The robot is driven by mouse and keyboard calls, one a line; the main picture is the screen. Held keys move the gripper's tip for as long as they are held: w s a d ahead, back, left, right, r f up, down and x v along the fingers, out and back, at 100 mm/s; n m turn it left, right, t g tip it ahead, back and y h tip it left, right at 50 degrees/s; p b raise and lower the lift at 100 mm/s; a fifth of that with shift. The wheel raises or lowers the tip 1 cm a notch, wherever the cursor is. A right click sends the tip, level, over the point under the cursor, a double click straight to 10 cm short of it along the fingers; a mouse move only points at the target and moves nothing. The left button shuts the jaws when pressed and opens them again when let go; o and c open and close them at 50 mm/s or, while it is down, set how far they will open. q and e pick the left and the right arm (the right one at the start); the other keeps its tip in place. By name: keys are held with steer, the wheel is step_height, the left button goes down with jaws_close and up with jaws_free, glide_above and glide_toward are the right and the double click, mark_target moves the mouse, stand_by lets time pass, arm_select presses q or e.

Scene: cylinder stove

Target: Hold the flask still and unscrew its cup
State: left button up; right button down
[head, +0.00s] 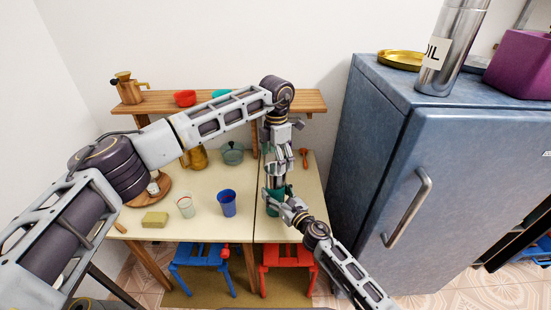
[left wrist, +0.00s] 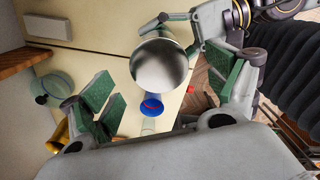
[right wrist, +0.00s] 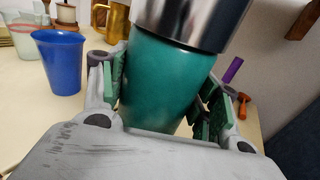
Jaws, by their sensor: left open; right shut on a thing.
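The flask (right wrist: 175,85) has a green body and stands upright near the right of the table. It also shows in the head view (head: 272,205), partly hidden by my grippers. Its shiny steel cup (right wrist: 195,20) sits on top. In the left wrist view the round top of the cup (left wrist: 160,66) shows from above. My right gripper (head: 287,205) is shut on the green body from the front, with a finger on each side. My left gripper (left wrist: 166,85) is open above the flask, pointing down. Its green-padded fingers are spread on two sides of the cup, apart from it.
A blue tumbler (head: 227,205), a pale glass (head: 185,207) and a sponge (head: 155,219) stand left of the flask. A mustard pitcher (head: 197,158) and a glass pot (head: 233,154) are behind. A blue fridge (head: 385,150) stands close on the right. A wooden shelf (head: 160,105) runs behind.

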mark_target(275, 170)
arm_select(q)
steer(key=m, duration=1.1)
steer(key=shift+a+m, duration=0.1)
steer(key=shift+m, duration=0.3)
steer(key=m, duration=1.1)
steer(key=shift+m, duration=0.4)
steer(key=shift+f, duration=4)
